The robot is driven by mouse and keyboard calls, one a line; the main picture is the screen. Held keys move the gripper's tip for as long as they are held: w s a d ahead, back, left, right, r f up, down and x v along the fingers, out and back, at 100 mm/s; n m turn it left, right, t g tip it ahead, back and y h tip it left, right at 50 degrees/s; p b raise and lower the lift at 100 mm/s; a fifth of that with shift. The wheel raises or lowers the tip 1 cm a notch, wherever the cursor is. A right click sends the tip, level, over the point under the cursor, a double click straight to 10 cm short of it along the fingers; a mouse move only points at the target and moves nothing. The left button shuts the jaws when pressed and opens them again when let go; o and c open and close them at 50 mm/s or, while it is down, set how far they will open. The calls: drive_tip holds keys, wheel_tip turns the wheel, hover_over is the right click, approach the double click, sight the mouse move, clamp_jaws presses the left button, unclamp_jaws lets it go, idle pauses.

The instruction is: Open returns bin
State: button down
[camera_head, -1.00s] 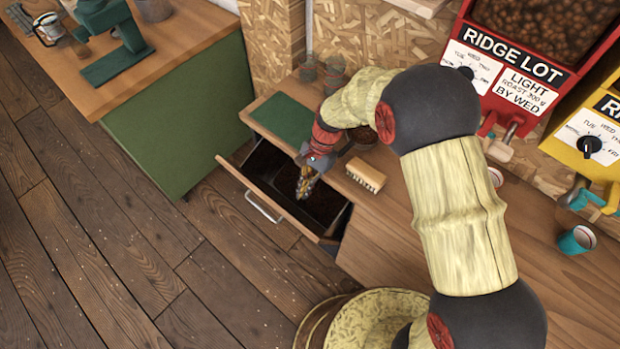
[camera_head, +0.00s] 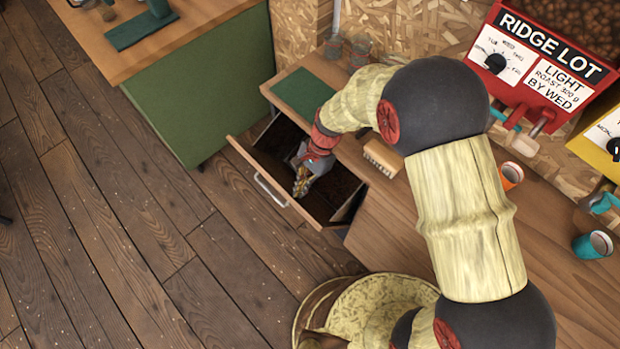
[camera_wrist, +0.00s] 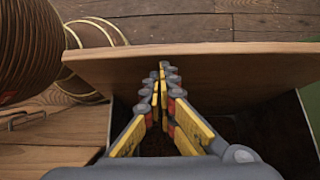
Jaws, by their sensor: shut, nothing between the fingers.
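The returns bin looks to be the wooden drawer (camera_head: 272,184) under the counter, pulled well out, with dark contents inside and a metal bar handle (camera_head: 268,190) on its front. No label shows on it. My gripper (camera_head: 301,188) reaches down over the counter edge into the open drawer, behind its front panel. In the wrist view my gripper (camera_wrist: 161,72) has its fingers together and empty, with the tips close to the inner face of the front panel (camera_wrist: 200,75). I cannot tell whether they touch it.
On the counter are a brush (camera_head: 381,157), a green mat (camera_head: 304,92), an orange cup (camera_head: 510,175) and a teal cup (camera_head: 592,245). A green cabinet (camera_head: 200,90) stands at left. A round patterned container (camera_head: 375,305) is at the bottom. The wooden floor before the drawer is clear.

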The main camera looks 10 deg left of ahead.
drive_tip(key=shift+s+a+f, duration=0.25)
drive_tip(key=shift+s+a, duration=0.15)
drive_tip(key=shift+s, duration=0.25)
drive_tip(key=shift+s+a+f, duration=0.25)
drive_tip(key=shift+s+a, duration=0.1)
drive_tip(key=shift+s, duration=0.25)
drive_tip(key=p+v, duration=0.6)
drive_tip(key=v, duration=1.7)
drive_tip(key=shift+s+p, duration=0.25)
drive_tip(key=shift+p, duration=0.1)
drive_tip(key=shift+a, duration=0.15)
